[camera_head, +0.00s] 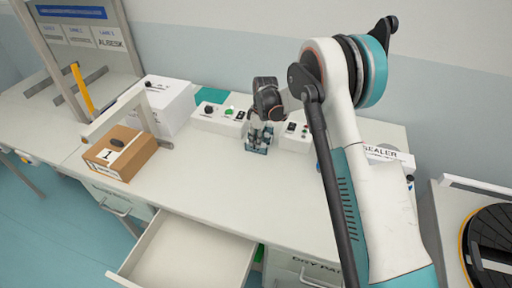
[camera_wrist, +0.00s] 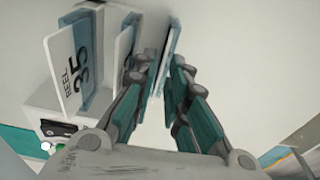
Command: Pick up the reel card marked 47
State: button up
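In the wrist view a card reading "REEL 35" (camera_wrist: 78,68) stands at the left in a rack. A second card (camera_wrist: 124,52) stands beside it, its marking mostly hidden. A third card (camera_wrist: 169,48) is seen nearly edge-on at the right, its number unreadable. No 47 can be read in either view. My gripper (camera_wrist: 162,66) points down at this third card, with its fingers apart on either side of the card's edge; contact cannot be made out. In the head view my gripper (camera_head: 262,120) is over the small blue card rack (camera_head: 257,148) and hides most of it.
White control boxes stand left (camera_head: 218,118) and right (camera_head: 293,134) of the rack. A cardboard box marked 1 (camera_head: 120,155) and a white box (camera_head: 168,105) stand at the left. An open drawer (camera_head: 185,255) juts from the bench front. The bench middle (camera_head: 230,185) is clear.

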jog(key=shift+f, duration=0.15)
jog(key=shift+c, duration=0.3)
grip_shut()
